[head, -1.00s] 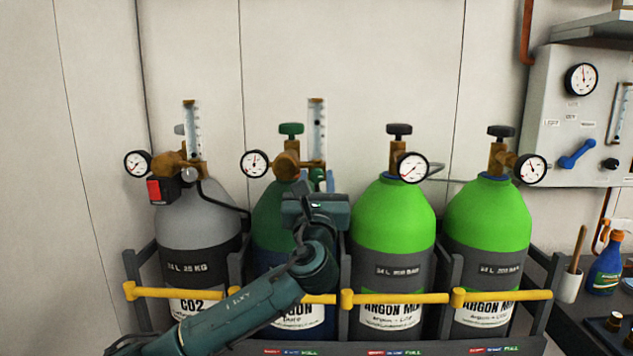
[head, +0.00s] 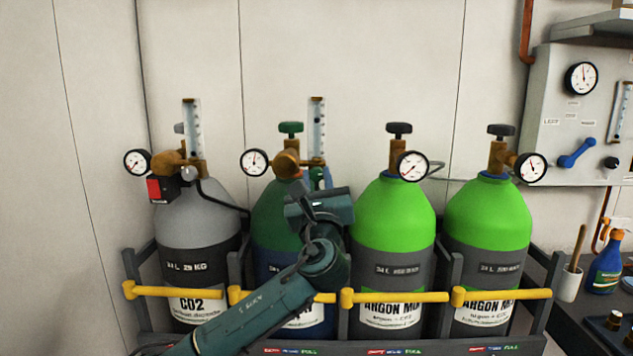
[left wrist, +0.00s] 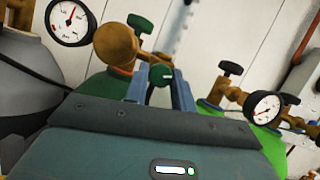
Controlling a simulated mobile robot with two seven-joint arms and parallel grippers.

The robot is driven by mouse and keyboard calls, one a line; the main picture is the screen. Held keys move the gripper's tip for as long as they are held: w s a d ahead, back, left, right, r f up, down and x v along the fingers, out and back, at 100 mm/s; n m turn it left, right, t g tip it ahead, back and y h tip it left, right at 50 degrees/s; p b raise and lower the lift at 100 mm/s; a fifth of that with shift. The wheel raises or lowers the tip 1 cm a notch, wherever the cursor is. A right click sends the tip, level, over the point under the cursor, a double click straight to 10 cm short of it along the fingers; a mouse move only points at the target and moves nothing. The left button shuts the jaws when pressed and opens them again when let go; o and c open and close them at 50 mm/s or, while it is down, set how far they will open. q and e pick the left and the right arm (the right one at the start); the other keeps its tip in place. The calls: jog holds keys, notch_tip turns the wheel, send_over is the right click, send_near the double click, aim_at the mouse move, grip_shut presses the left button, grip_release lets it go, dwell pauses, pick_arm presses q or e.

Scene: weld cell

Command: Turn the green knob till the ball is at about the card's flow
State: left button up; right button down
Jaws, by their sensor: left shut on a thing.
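The small green knob (left wrist: 161,75) sits at the foot of the flow tube, between the two fingers of my left gripper (left wrist: 160,90), which is shut on it. In the head view my left gripper (head: 320,182) reaches up in front of the dark green argon cylinder (head: 268,215), and its body is tilted. The clear flow tube (head: 317,130) stands upright above the knob; it is blurred in the left wrist view (left wrist: 178,30). I cannot make out the ball's height. I cannot identify the card. My right gripper is not in view.
A brass regulator with a gauge (head: 254,162) and a green valve handwheel (head: 290,128) are close to my gripper. A grey CO2 cylinder (head: 198,220) stands left, two bright green cylinders right. A yellow rail (head: 400,297) crosses in front.

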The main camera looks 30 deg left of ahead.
pick_arm(q)
jog(key=n+g+y, duration=0.1)
jog(key=n, duration=0.2)
jog(key=n+g+y, duration=0.1)
jog(key=n, duration=0.2)
jog(key=shift+w+d+g, duration=0.1)
jog(key=shift+d+g, duration=0.05)
jog(key=shift+g, duration=0.15)
jog(key=shift+n+g, duration=0.8)
jog(key=shift+n, duration=1.6)
jog(key=o, duration=0.7)
jog(key=shift+r, duration=0.1)
jog(key=b+v, duration=0.1)
jog(key=v, duration=1.2)
jog(key=shift+d, duration=0.2)
